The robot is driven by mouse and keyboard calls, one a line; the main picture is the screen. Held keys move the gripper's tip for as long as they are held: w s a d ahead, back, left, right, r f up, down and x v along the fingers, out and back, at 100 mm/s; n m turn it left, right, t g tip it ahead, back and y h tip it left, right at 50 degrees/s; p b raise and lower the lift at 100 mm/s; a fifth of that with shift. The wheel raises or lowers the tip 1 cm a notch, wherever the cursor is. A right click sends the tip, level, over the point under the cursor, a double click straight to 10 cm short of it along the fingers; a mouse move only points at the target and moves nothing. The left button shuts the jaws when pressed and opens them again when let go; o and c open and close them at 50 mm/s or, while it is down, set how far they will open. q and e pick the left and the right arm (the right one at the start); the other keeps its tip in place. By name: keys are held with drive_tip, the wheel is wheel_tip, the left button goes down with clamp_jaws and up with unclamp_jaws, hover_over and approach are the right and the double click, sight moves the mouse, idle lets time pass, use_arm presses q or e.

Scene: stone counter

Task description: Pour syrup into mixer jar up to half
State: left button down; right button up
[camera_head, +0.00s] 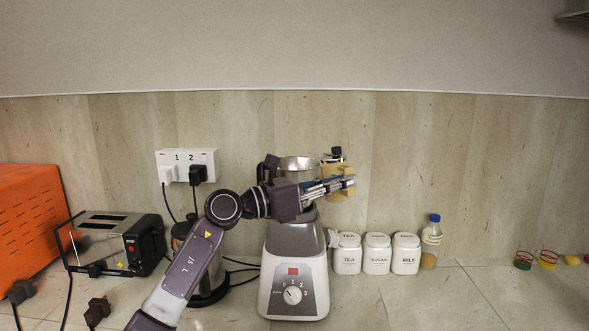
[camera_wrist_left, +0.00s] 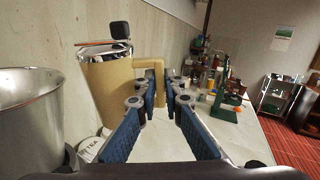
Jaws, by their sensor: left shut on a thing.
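My left gripper (camera_head: 338,187) is shut on the handle of a tan jug (camera_head: 334,168) with a metal rim and a dark knob on top. The jug is held up in the air, roughly upright, just right of the mixer jar (camera_head: 298,163). In the left wrist view the jug (camera_wrist_left: 112,92) stands beside the open metal mixer jar (camera_wrist_left: 28,110), apart from it. The jar sits on the white mixer base (camera_head: 293,275); the gripper hides part of it. The jar's contents and any syrup are not visible. My right gripper is not in view.
White canisters (camera_head: 376,254) and a blue-capped bottle (camera_head: 432,238) stand right of the mixer. A dark kettle-like vessel (camera_head: 207,285), a toaster (camera_head: 112,242) and an orange box (camera_head: 30,225) are at left, with loose cords. The counter at front right is clear.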

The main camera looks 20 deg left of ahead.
use_arm(q)
drive_tip(key=r+p, duration=0.1)
drive_tip(key=r+m+p, duration=0.1)
drive_tip(key=d+r+p, duration=0.1)
drive_tip(key=p, duration=0.1)
drive_tip(key=shift+s+r+m+g+y, duration=0.25)
drive_tip(key=shift+r+m+g+y, duration=0.05)
drive_tip(key=shift+r+m+y, duration=0.1)
idle(0.4)
idle(0.9)
